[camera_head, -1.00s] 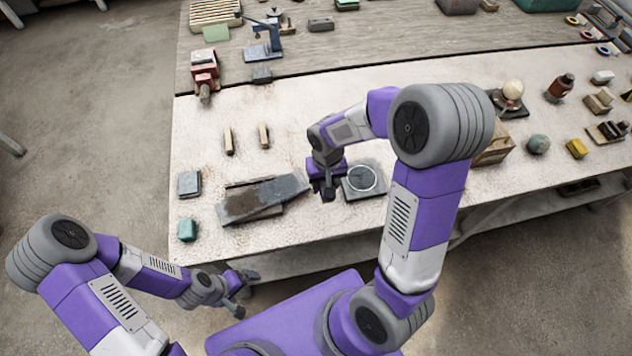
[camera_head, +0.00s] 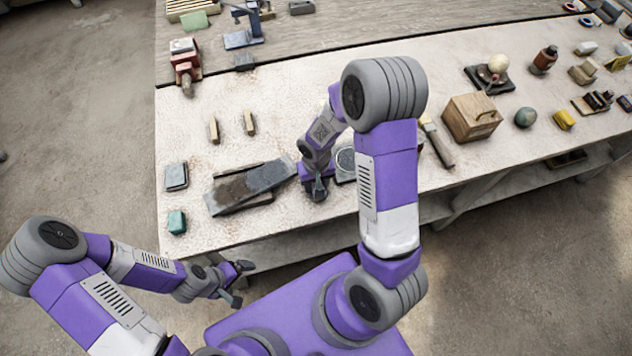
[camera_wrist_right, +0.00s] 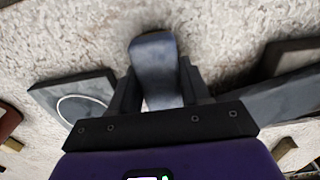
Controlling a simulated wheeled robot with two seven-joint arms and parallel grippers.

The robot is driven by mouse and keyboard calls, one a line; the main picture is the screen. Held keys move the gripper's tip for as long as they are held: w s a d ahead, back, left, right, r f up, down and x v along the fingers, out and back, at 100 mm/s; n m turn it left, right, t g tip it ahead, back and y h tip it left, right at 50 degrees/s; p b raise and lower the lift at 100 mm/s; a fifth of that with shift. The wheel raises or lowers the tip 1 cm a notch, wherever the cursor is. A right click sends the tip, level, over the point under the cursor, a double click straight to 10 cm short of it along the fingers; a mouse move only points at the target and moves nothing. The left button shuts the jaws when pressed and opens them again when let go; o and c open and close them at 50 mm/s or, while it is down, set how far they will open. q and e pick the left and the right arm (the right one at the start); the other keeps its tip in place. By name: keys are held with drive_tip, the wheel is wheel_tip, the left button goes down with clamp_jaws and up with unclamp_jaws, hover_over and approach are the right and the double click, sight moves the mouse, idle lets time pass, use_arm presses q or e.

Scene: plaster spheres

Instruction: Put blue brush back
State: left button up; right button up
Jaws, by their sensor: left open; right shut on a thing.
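My right gripper (camera_head: 318,192) is shut on a blue-grey, round-ended thing, which I take to be the blue brush (camera_wrist_right: 154,62). In the right wrist view it sticks out between the two fingers (camera_wrist_right: 158,92), over the pale tabletop. In the head view the gripper hides most of it. That gripper is near the table's front edge, between a dark slab (camera_head: 262,183) and a plate with a white ring (camera_wrist_right: 76,98). My left gripper (camera_head: 238,276) is open and empty, in front of the table's front edge.
A teal block (camera_head: 177,222) and a grey block (camera_head: 176,177) lie at the left. Two small wooden pieces (camera_head: 249,123) lie behind the slab. A wooden box (camera_head: 472,117) and a long-handled tool (camera_head: 437,145) are right of my right arm. Bare tabletop (camera_head: 285,80) lies farther back.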

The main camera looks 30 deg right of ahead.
drive_tip(key=shift+f, duration=0.1)
drive_tip(key=o, duration=0.5)
drive_tip(key=shift+f, duration=0.1)
drive_tip(key=o, duration=0.4)
drive_tip(key=shift+o, duration=0.2)
wheel_tip(320, 180, up, 12)
drive_tip(key=p, duration=0.2)
drive_tip(key=shift+r, duration=0.25)
